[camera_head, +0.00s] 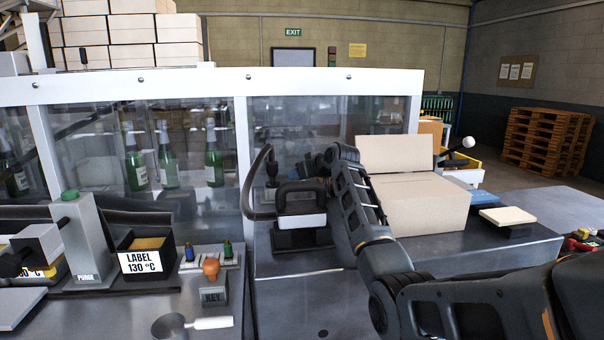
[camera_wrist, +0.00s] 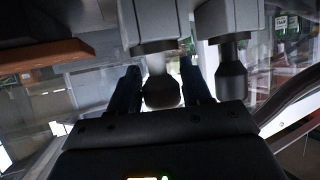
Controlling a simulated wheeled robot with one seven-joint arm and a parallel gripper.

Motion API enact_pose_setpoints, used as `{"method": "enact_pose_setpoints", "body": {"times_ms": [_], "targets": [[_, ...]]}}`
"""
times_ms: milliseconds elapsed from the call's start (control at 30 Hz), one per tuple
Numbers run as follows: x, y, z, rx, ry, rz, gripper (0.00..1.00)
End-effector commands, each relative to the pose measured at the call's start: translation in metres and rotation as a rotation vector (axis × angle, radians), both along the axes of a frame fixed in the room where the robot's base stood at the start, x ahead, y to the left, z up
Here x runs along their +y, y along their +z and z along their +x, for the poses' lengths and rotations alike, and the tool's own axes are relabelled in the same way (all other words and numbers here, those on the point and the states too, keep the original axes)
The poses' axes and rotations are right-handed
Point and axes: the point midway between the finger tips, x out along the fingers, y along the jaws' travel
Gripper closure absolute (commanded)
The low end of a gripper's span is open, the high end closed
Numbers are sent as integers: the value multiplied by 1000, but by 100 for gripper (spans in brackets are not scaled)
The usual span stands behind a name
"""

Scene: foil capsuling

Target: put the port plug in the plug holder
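A similar dark-tipped fitting (camera_wrist: 232,78) is to the right, outside the fingers. In the head view my arm and the unit hide the plug. I cannot make out the plug holder for certain.
A dark hose (camera_head: 249,190) loops left of the handled unit. A cardboard box (camera_head: 425,203) stands close right of my arm. A glass-fronted guard (camera_head: 300,120) runs behind.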

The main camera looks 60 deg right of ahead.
Motion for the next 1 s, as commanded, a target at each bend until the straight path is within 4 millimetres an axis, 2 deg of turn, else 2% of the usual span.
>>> {"method": "enact_pose_setpoints", "body": {"times_ms": [33, 200, 567, 767, 1000], "targets": [[0, 0, 0, 0, 0, 0, 46], [0, 0, 0, 0, 0, 0, 31], [1, 5, -3, -1, -1, -1, 31], [13, 16, -26, -1, -2, -2, 31], [32, 37, -63, -2, 0, -3, 31]]}}
